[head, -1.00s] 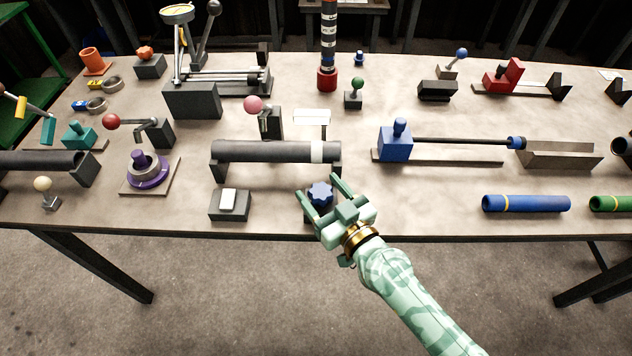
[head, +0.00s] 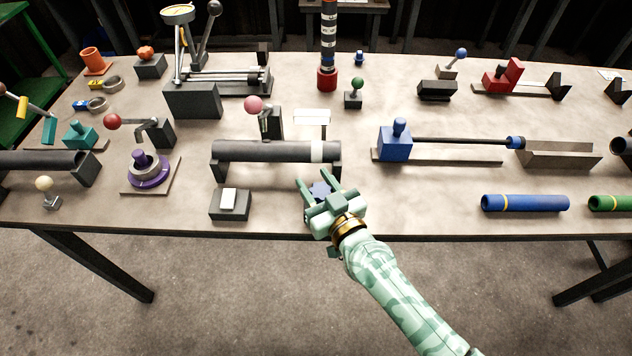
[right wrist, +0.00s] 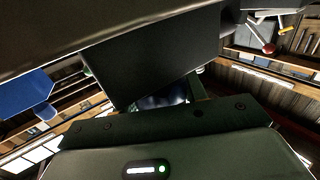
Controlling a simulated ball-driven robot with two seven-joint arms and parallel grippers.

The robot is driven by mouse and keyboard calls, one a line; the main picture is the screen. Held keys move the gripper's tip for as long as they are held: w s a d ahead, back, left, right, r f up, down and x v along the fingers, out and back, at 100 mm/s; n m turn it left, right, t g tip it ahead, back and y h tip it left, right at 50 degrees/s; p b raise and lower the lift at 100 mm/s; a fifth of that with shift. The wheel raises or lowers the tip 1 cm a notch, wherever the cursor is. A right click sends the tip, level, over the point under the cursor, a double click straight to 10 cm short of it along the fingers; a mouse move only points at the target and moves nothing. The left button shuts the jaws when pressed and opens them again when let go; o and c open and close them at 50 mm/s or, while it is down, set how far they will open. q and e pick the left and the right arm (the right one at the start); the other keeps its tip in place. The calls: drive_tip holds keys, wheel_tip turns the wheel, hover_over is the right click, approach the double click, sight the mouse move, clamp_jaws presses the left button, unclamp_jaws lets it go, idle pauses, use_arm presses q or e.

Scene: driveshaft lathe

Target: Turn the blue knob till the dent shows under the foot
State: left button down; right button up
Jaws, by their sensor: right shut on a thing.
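The blue knob (head: 320,189) sits at the table's front edge, in front of the dark shaft. My right gripper (head: 316,178) is shut on the knob, one finger on each side of it, and partly covers it. In the right wrist view a dark blue patch, seemingly the knob (right wrist: 160,101), shows low in the middle, mostly hidden. The dark shaft (head: 260,151) with a white band near its right end lies on two supports. A pink-balled lever (head: 254,105) stands behind it. I cannot make out a dent or tell which part is the foot. My left gripper is not in view.
A dark box with a pale button (head: 229,203) stands left of my right gripper. A blue block with a rod (head: 396,145) is to the right behind it, and a blue tube (head: 526,203) lies farther right. The table between gripper and tube is clear.

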drive_tip(key=shift+d+m+t+h+p, duration=0.1)
drive_tip(key=shift+m+t+h+p, duration=0.4)
drive_tip(key=shift+h, duration=0.4)
drive_tip(key=o, duration=1)
drive_tip(key=p+v, duration=0.2)
drive_tip(key=v, duration=1.4)
drive_tip(key=shift+s+d+r, duration=0.1)
